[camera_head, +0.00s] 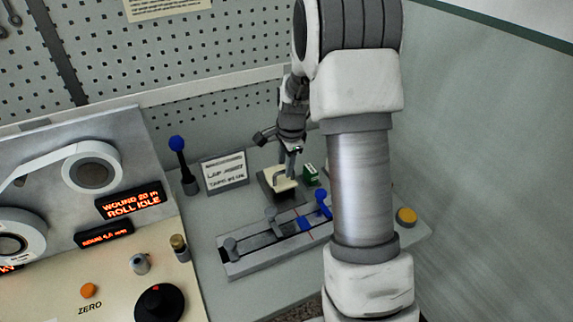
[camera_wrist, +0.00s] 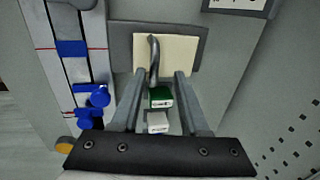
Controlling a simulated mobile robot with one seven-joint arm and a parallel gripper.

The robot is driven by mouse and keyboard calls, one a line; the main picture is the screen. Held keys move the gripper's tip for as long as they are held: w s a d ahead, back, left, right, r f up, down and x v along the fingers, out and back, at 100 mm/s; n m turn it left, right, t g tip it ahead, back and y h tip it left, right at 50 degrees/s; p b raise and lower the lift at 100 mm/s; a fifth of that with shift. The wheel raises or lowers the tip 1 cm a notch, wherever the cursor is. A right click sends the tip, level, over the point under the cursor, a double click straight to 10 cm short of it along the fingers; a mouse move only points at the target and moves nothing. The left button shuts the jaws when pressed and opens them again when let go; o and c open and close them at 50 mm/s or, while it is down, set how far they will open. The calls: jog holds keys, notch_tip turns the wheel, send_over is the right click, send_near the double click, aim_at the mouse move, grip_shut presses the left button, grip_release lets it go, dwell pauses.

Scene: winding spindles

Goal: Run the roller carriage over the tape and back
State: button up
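My gripper (camera_head: 291,150) hangs over the bench behind the grey track (camera_head: 243,268). In the wrist view my gripper (camera_wrist: 160,78) has its two fingers apart. A grey bent handle (camera_wrist: 154,58) shows between and beyond the fingertips, over a cream pad (camera_wrist: 181,52) on a dark base. I cannot tell if a finger touches the handle. The cream pad also shows in the head view (camera_head: 282,183). The track carries blue-banded tape (camera_wrist: 71,48) with thin red lines and blue knobs (camera_wrist: 98,96). I cannot tell for sure which part is the roller carriage.
A green box (camera_wrist: 160,97) and a white block (camera_wrist: 158,122) lie below the fingers in the wrist view. The winder panel (camera_head: 120,180) fills the left.

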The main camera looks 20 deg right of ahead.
jog(key=shift+s, duration=0.15)
jog(key=v, duration=1.7)
jog(key=shift+r, duration=0.25)
jog(key=s+a+r+n+t, duration=0.1)
jog(key=s+a+r+n, duration=0.25)
jog(key=s, duration=0.25)
jog(key=s+a+r+n+t, duration=0.1)
jog(key=s+a+r+n, duration=0.1)
jog(key=s+a+n, duration=0.25)
jog(key=s+a+f+n+t, duration=0.1)
jog(key=s+a+n, duration=0.3)
jog(key=s+n, duration=0.5)
jog(key=shift+s+f+n, duration=0.25)
jog(key=shift+s+n, duration=0.05)
jog(key=shift+s, duration=2)
